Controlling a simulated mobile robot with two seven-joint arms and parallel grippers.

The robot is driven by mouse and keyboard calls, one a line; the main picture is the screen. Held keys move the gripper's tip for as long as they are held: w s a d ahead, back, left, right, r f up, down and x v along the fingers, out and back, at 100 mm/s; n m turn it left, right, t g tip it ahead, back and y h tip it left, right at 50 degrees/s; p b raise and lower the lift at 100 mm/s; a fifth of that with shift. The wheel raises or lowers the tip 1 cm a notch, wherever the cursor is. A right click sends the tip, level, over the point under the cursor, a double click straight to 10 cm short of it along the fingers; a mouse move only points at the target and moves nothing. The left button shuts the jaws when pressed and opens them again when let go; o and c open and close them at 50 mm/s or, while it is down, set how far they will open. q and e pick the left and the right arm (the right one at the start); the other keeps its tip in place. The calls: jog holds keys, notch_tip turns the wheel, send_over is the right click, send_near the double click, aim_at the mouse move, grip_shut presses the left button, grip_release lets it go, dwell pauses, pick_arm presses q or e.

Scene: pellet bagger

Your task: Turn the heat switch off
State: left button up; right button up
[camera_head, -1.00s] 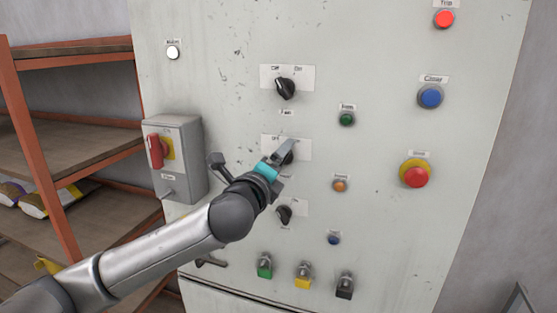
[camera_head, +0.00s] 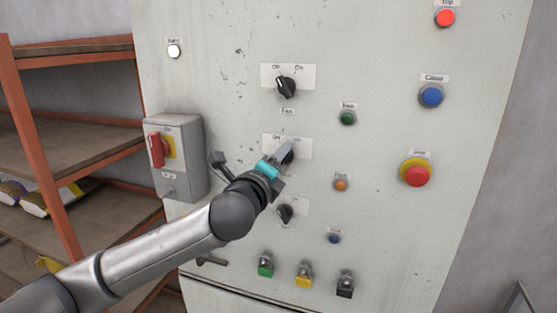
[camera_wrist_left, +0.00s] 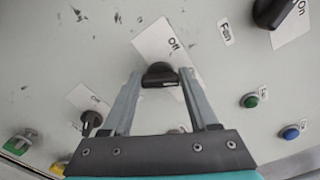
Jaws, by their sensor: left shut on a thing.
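Three black rotary switches with white Off/On plates stand in a column on the grey panel. The top one (camera_head: 286,88) has a Fan label below it. My left gripper (camera_head: 285,153) is at the middle switch, whose plate (camera_head: 304,147) shows partly behind the fingers; its own name label is hidden. In the left wrist view the left gripper (camera_wrist_left: 160,77) has its two fingers on either side of the black middle knob (camera_wrist_left: 160,70), shut on it. "Off" is readable on its plate there; the rest is covered. My right gripper is not in view.
The lower rotary switch (camera_head: 285,213) sits just under my wrist. A grey box with a red handle (camera_head: 156,151) juts out at the left. Green (camera_head: 347,118) and orange (camera_head: 340,185) buttons and a red emergency button (camera_head: 416,175) are to the right.

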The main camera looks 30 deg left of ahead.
pick_arm(q)
jog(key=n+p, duration=0.1)
jog(key=n, duration=0.3)
jog(key=n+p, duration=0.1)
jog(key=n, duration=0.6)
jog(key=shift+f+n+p, duration=0.25)
jog(key=shift+n+p, duration=0.05)
jog(key=shift+p, duration=0.1)
jog(key=shift+n, duration=0.3)
jog(key=o, duration=1.4)
jog(key=shift+f, duration=0.1)
